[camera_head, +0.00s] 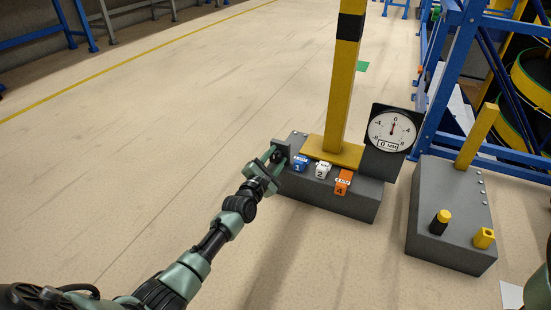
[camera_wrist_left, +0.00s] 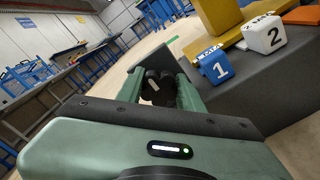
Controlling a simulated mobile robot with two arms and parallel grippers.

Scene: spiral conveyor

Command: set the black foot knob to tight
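The black foot knob (camera_head: 281,149) is on the left end of the grey foot block (camera_head: 345,203), partly hidden by my left gripper (camera_head: 276,155). In the left wrist view the knob (camera_wrist_left: 157,88), with a small white mark, lies between the two green fingers (camera_wrist_left: 163,92). The fingers flank it closely and no clear gap shows on either side, so the gripper looks shut on it. The mark's setting cannot be read. My right gripper is not in view.
On the block stand blue 1 (camera_head: 300,164), white 2 (camera_head: 323,170) and orange 4 (camera_head: 343,182) tags, a yellow post (camera_head: 344,90) and a dial (camera_head: 391,131) near 0. A second grey box (camera_head: 452,215) with knobs is to the right. Floor at left is clear.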

